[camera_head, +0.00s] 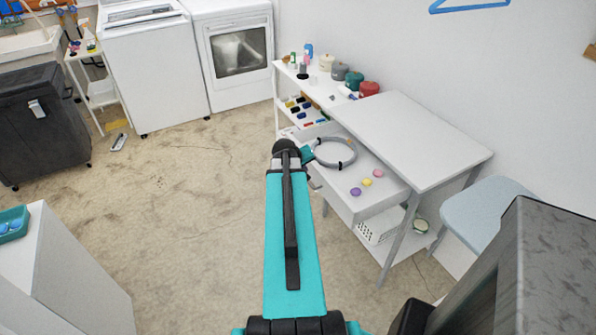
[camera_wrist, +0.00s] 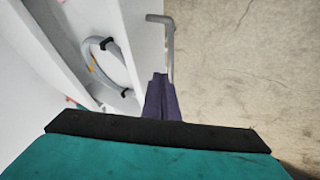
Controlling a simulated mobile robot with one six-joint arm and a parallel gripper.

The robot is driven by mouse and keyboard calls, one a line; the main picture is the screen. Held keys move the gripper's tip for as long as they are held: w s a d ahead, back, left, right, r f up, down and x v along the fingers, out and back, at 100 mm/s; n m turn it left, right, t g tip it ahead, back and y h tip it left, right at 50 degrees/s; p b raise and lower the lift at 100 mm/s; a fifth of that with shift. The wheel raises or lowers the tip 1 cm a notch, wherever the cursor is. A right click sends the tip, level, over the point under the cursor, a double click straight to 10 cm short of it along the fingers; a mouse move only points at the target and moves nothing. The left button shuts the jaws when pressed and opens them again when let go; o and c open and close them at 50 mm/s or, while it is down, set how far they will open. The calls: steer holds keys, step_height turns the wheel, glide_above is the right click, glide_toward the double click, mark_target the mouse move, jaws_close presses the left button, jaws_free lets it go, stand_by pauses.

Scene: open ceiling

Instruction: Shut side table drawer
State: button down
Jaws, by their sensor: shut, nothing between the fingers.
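The white side table (camera_head: 425,135) stands against the right wall. Its drawer (camera_head: 340,178) is pulled out and holds a grey hose loop (camera_head: 345,157) and several small coloured pieces. In the wrist view, the drawer front (camera_wrist: 142,55) carries a grey bar handle (camera_wrist: 169,45). My gripper (camera_wrist: 160,78) is shut and empty, with its dark fingertips beside the lower end of the handle. I cannot tell whether they touch it. In the head view, my teal arm hides the fingertips. The hose loop also shows in the wrist view (camera_wrist: 107,62).
A shelf (camera_head: 283,78) with jars stands behind the table. A pale blue stool (camera_head: 478,210) is to its right. A white basket (camera_head: 375,232) sits under the drawer. A white cabinet (camera_head: 60,280) is at lower left. The floor left of the drawer is clear.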

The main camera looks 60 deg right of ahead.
steer(key=shift+p+x, duration=0.3)
steer(key=shift+x, duration=1.4)
